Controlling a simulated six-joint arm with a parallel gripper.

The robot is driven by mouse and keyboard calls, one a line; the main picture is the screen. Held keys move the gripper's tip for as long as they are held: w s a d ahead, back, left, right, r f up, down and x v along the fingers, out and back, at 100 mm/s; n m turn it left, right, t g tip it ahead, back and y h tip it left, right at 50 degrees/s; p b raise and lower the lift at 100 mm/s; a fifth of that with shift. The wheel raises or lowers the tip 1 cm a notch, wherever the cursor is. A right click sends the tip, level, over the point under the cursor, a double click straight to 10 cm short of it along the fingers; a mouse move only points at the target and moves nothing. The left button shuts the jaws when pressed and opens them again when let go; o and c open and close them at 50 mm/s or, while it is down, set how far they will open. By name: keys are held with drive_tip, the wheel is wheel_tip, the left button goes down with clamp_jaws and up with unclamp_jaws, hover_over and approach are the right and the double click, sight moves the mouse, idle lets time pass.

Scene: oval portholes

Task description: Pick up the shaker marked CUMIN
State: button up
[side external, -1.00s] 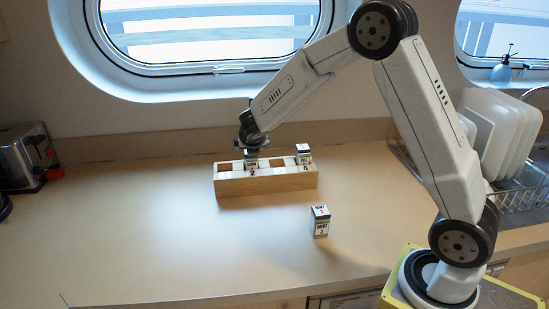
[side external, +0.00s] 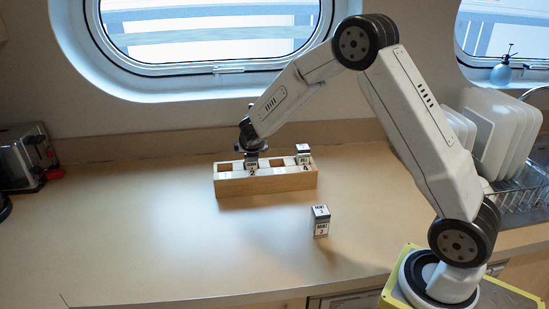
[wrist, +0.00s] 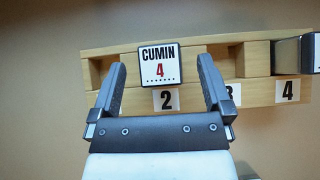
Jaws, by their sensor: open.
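The CUMIN shaker (wrist: 160,62) has a white top marked CUMIN with a red 4. It stands in the wooden rack (wrist: 265,90), behind the tag 2, and shows in the side view (side external: 251,163) under my gripper (side external: 250,150). In the wrist view my gripper (wrist: 161,75) is open. One finger is left of the shaker and one is right of it, with a visible gap on each side. I cannot tell how deep the fingertips are relative to its top.
Another shaker (side external: 304,157) stands at the rack's right end by tag 4. A shaker that seems marked MINT (side external: 320,221) stands on the counter (side external: 180,245) in front of the rack. A toaster (side external: 22,158) and a dish rack (side external: 515,195) are far off. The front counter is mostly clear.

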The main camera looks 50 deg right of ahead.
drive_tip(key=shift+x, duration=1.95)
clamp_jaws()
drive_tip(key=shift+r, duration=0.1)
drive_tip(key=shift+r, duration=0.65)
drive_tip(key=s+a+r, duration=0.3)
drive_tip(key=s+r, duration=0.8)
drive_tip(key=s, duration=0.2)
drive_tip(key=shift+s+a+r, duration=0.15)
drive_tip(key=shift+s+r, duration=0.1)
drive_tip(key=shift+s, duration=0.1)
